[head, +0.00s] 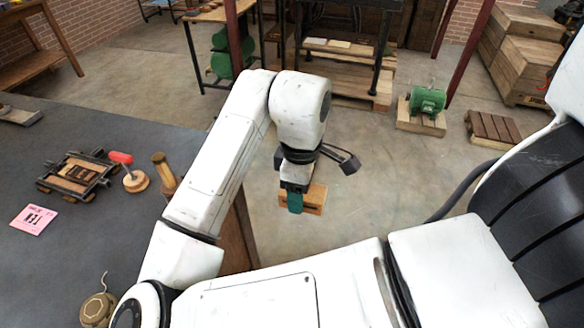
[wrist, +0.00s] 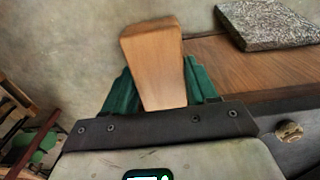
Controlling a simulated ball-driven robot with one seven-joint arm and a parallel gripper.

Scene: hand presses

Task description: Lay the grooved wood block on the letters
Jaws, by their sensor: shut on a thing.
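My gripper (head: 295,200) is shut on a plain brown wood block (head: 315,198), right of the table's edge with floor behind it in the head view. In the wrist view the block (wrist: 155,62) stands up between the green fingers (wrist: 157,85); no groove can be made out. The letters appear to be the small brown pieces (head: 76,172) inside a dark frame (head: 96,161) on the table at left. Single letters are too small to read. The block is well apart from them.
On the dark table (head: 60,255) are a red-handled tool (head: 121,158) on a round wood base, a wooden handle (head: 163,172), a pink printed card (head: 34,218) and a twine ball (head: 98,308). A grey speckled slab (wrist: 266,24) shows in the wrist view.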

